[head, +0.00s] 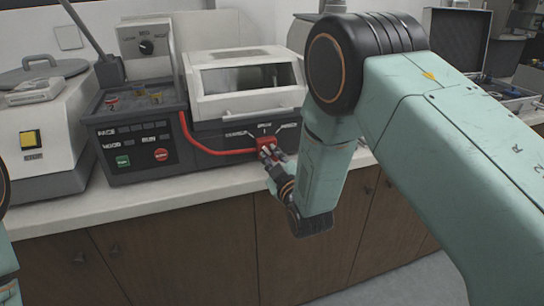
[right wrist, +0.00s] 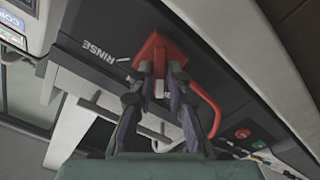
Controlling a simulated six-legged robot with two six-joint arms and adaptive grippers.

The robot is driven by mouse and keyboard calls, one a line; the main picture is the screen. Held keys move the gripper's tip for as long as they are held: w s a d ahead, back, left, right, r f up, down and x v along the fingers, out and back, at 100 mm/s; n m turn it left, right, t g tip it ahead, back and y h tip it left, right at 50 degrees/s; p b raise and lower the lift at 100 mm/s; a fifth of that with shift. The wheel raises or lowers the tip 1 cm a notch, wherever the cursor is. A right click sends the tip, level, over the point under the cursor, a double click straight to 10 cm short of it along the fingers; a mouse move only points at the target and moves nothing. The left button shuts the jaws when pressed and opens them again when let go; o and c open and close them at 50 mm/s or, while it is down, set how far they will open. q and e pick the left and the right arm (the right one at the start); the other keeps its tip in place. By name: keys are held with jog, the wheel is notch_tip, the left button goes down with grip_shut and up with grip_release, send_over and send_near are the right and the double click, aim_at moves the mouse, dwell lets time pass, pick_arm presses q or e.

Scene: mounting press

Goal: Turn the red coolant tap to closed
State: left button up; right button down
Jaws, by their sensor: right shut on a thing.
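The red coolant tap (head: 266,143) sits on the dark front panel of the press, below a white-lidded chamber. Small white labels stand around it in the head view, too small to read surely. My right gripper (head: 271,156) reaches it from the front and is shut on its handle. In the right wrist view the two fingers (right wrist: 160,80) stand either side of the red tap (right wrist: 154,48), and a word "RINSE" shows beside it. The fingers hide part of the handle, so I cannot tell which label it points to. My left gripper is not in view.
A red hose (head: 218,150) runs along the panel to the tap. Left of it are a green button (head: 123,161) and a red button (head: 161,154). The white lid (head: 245,85) with its handle is above. A white counter (head: 130,199) edge runs in front.

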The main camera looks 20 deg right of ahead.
jog(key=shift+n, duration=0.8)
jog(key=c, duration=1.3)
grip_release()
jog(key=shift+s, duration=0.15)
jog(key=s, duration=1.1)
jog(key=shift+s+d, duration=0.2)
jog(key=shift+s, duration=0.2)
